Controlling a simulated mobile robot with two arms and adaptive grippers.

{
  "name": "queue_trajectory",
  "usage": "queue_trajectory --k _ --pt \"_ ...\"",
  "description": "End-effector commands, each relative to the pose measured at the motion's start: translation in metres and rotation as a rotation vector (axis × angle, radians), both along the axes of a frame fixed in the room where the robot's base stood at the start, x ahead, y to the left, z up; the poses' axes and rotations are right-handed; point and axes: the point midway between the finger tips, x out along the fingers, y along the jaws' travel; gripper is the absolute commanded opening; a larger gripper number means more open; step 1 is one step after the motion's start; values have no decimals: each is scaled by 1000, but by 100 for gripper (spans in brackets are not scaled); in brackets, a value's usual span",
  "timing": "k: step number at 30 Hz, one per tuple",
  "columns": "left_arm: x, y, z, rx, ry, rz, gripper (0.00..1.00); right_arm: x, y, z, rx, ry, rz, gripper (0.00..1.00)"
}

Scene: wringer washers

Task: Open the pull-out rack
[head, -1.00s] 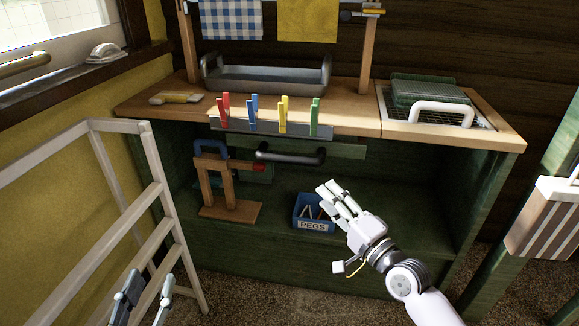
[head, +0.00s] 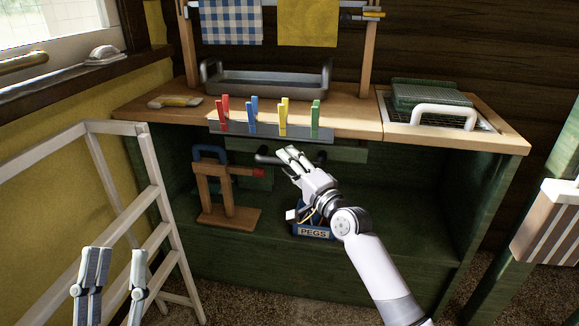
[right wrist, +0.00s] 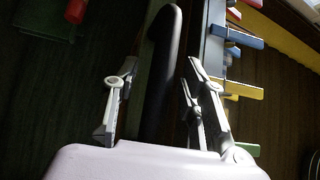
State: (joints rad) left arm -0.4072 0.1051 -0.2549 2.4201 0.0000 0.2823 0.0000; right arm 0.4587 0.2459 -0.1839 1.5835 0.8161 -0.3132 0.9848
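The dark bar handle (head: 266,159) is fixed to a narrow green front (head: 345,153) just under the countertop; I take this as the pull-out rack, and it appears shut. My right gripper (head: 290,155) is at the handle and hides its right part. In the right wrist view the handle (right wrist: 160,70) lies between the two fingers of my right gripper (right wrist: 165,90), which are apart with gaps on both sides. My left gripper (head: 112,265) is open and empty at the lower left, far from the handle.
A rail with several coloured pegs (head: 270,130) runs along the counter edge just above the handle. A wooden stand (head: 228,190) and a blue pegs box (head: 313,233) sit below. A white frame (head: 165,210) stands at left, near my left gripper.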

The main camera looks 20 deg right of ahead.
Motion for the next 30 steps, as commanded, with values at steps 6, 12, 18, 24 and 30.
queue_trajectory --k 6,12,18,24,30 --pt "-3 0 3 -7 -23 -1 38 3 1 0 0 0 0 40" --pt "-3 0 3 -6 -22 -1 38 3 1 0 0 0 0 36" --pt "-3 0 3 -6 -22 -1 38 3 1 0 0 0 0 22" --pt "-3 0 3 -5 -21 -1 38 3 1 0 0 1 0 9" --pt "-3 0 3 -5 -21 -1 38 3 1 0 0 1 0 0"
